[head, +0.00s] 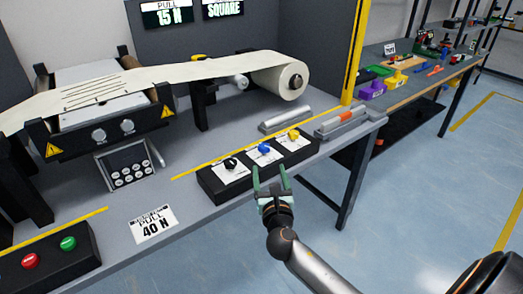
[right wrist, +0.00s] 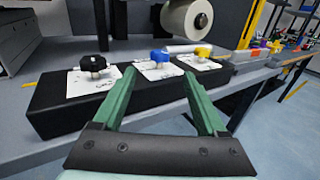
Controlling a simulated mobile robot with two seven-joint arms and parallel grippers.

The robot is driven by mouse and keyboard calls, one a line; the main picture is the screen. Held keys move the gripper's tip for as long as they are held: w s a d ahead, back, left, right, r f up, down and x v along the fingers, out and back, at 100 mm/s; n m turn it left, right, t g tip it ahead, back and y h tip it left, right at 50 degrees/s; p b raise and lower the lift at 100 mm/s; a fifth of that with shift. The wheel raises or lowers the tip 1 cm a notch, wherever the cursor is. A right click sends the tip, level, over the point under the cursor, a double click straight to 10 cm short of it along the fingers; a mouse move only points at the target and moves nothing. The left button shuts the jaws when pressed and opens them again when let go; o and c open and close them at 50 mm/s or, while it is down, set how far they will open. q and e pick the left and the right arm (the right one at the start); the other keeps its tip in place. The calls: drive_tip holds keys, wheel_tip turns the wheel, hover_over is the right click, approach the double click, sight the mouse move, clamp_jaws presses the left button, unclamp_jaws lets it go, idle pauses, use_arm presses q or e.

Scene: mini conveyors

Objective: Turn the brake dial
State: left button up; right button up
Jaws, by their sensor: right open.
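A black control box (head: 218,184) on the bench's front edge carries three dials on white label cards: a black dial (head: 231,164), a blue dial (head: 264,148) and a yellow dial (head: 293,134). The card print is too small to read, so I cannot tell which is the brake dial. In the right wrist view the black dial (right wrist: 94,62), blue dial (right wrist: 158,56) and yellow dial (right wrist: 202,52) stand in a row. My right gripper (head: 270,172) is open and empty in front of the box, its fingers pointing toward the blue dial. My left gripper is out of view.
A paper web runs to a roll (head: 291,80) behind the box. A sign reading 40 N (head: 153,224) lies left of the box. Another box with red and green buttons (head: 50,256) sits at the lower left. A yellow post (head: 357,50) stands at the right; the floor in front is clear.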

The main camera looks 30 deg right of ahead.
sight(265, 150)
drive_tip(key=b+x, duration=0.1)
drive_tip(key=x, duration=1)
drive_tip(key=shift+w+d+b, duration=0.3)
drive_tip(key=shift+w+b, duration=0.05)
drive_tip(key=shift+w, duration=0.1)
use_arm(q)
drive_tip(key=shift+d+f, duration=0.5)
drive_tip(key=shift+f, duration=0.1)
use_arm(e)
drive_tip(key=shift+w, duration=0.1)
clamp_jaws()
